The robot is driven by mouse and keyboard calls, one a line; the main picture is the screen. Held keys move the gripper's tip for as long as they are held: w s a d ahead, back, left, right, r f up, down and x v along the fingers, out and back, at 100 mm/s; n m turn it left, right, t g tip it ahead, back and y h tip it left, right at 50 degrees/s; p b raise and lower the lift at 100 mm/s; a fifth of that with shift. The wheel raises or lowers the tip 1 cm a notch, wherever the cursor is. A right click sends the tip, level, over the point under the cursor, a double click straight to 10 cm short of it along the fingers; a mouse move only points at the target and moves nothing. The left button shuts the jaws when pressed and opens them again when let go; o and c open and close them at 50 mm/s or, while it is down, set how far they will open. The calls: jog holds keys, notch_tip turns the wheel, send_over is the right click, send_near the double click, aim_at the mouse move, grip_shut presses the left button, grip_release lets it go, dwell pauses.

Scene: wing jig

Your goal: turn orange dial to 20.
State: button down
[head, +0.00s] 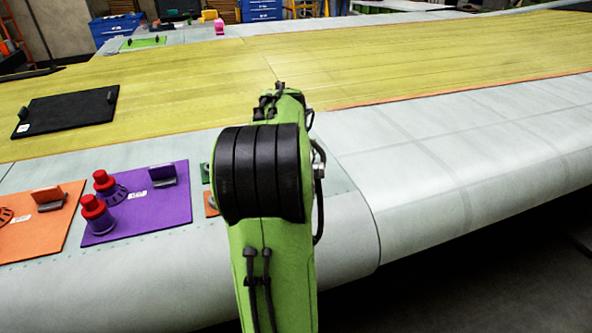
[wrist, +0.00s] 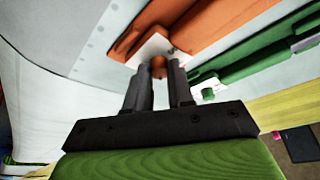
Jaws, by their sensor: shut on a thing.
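In the wrist view, a small orange dial (wrist: 158,62) stands on a white plate (wrist: 155,47) fixed to an orange panel (wrist: 205,30). The two dark fingers of my gripper (wrist: 160,72) are shut on the dial, one on each side. The fingers and the tilt of the view hide part of the dial, and no scale marks or numbers are readable. In the head view my green arm hides the gripper and the dial; only a sliver of the orange panel (head: 211,204) shows at the arm's left.
A green panel (wrist: 255,55) lies beside the orange one. In the head view, a purple panel (head: 150,208) with two red-topped knobs (head: 96,210) and a larger orange panel (head: 40,240) lie to the left. A black panel (head: 68,110) lies farther back. The wing surface (head: 450,150) at right is clear.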

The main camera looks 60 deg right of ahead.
jog(key=shift+s+n+t, duration=0.1)
jog(key=shift+n+t, duration=0.4)
jog(key=shift+n, duration=0.8)
jog(key=c, duration=1)
grip_release()
